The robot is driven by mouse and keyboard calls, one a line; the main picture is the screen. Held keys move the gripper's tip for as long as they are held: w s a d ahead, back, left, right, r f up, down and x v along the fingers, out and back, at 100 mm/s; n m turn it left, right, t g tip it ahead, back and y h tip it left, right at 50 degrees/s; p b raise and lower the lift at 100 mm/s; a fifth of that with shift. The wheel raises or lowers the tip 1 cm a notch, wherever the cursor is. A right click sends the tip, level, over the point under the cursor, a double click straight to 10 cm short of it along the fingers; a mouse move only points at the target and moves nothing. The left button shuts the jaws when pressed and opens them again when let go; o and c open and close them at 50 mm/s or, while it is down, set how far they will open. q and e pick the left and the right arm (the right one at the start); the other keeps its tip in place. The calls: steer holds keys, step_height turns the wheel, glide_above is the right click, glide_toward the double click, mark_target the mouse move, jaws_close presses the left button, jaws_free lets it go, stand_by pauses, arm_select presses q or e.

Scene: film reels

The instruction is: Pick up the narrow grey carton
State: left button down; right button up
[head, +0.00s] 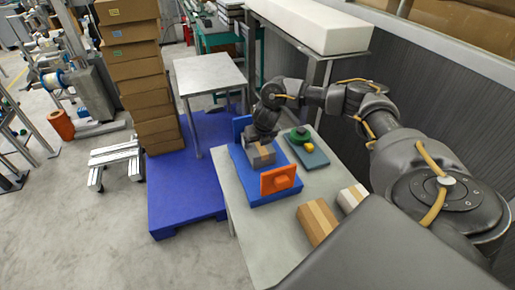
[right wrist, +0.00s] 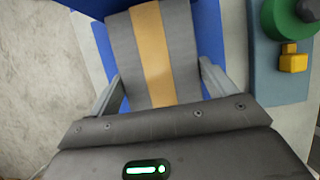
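The grey carton (head: 262,156) with a tan stripe lies in a blue tray (head: 284,197) on the table. In the right wrist view the carton (right wrist: 184,55) runs up between the fingers of my right gripper (right wrist: 160,92). One finger is on each side of it, and thin slivers of blue show between the fingers and the carton's sides. My right gripper (head: 262,139) is open and reaches down over the carton from behind in the head view. My left gripper is not in view.
An orange panel with a knob (head: 279,180) stands at the tray's front. A teal plate (head: 315,158) with green and yellow parts lies to the right. A brown striped carton (head: 318,222) and a pale carton (head: 352,198) are nearer. A tall box stack (head: 140,80) stands left.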

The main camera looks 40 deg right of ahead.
steer(key=c, duration=0.7)
steer(key=shift+w+r, duration=0.1)
steer(key=shift+r, duration=0.1)
steer(key=shift+r, duration=0.25)
step_height(320, 180, up, 2)
steer(key=shift+r+b, duration=0.1)
steer(key=shift+b, duration=0.8)
steer(key=s+a+r+p, duration=0.1)
steer(key=s+a+r, duration=0.1)
steer(key=a+r, duration=0.3)
steer(key=s+a+r+p, duration=0.1)
steer(key=s+a+r, duration=0.1)
steer(key=a+r, duration=0.3)
steer(key=a, duration=0.3)
steer(key=shift+s+a+p, duration=0.15)
steer(key=shift+s+p, duration=0.15)
steer(key=shift+s, duration=0.05)
